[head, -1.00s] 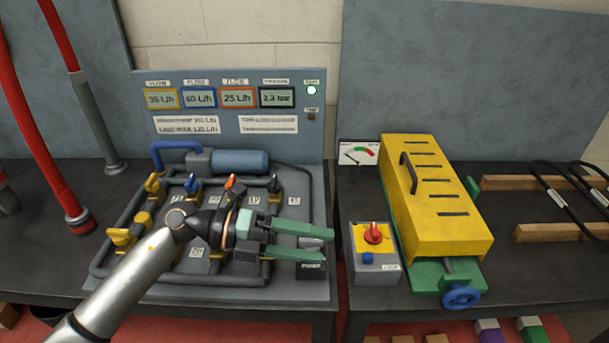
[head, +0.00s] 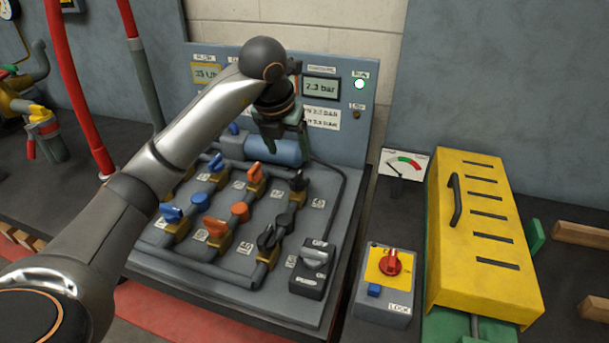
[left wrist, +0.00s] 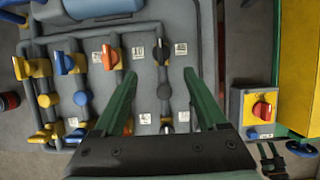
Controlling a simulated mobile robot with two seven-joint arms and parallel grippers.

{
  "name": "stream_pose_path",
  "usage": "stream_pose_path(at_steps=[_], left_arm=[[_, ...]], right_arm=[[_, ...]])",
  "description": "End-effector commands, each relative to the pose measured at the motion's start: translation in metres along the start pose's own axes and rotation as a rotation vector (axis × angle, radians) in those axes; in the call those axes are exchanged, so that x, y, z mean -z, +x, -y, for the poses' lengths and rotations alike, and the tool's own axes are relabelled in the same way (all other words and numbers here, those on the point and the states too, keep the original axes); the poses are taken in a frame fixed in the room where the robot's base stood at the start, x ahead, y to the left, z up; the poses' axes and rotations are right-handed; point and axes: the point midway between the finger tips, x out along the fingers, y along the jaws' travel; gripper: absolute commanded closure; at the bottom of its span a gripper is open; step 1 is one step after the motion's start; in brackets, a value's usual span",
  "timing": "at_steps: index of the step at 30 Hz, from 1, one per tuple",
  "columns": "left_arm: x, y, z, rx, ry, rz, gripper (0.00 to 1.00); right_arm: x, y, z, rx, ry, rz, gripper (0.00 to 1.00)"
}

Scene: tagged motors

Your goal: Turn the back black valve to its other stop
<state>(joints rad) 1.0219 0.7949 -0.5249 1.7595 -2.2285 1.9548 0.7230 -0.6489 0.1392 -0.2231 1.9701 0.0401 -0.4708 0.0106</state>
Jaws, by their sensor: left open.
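The back black valve (head: 298,181) is at the back right of the valve panel. It also shows in the left wrist view (left wrist: 161,51), just beyond the fingertips, with its handle along the picture's up-down direction. My left gripper (head: 283,152) points down above the back of the panel, behind and left of this valve in the head view. It is open and empty; in the left wrist view its green fingers (left wrist: 162,73) are spread apart, with a round black knob between them. The front black valve (head: 267,239) sits nearer me in the same column. My right gripper is out of view.
Orange valves (head: 255,173) and blue valves (head: 172,214) stand left of the black column. A blue cylinder (head: 262,149) lies behind. A lock box (head: 388,275) and yellow cover (head: 485,230) stand to the right.

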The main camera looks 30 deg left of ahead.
Motion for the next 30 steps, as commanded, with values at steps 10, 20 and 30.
stream_pose_path(at_steps=[10, 20, 30], left_arm=[[0.002, 0.072, 0.002, 0.004, 0.002, -0.007, 0.25], [0.001, 0.11, 0.002, 0.005, 0.003, -0.003, 0.25], [0.001, 0.112, 0.002, 0.005, 0.004, -0.001, 0.28]], right_arm=[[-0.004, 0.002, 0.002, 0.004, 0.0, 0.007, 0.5], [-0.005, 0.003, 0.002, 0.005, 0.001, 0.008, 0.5], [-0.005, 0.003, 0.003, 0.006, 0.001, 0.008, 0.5]])
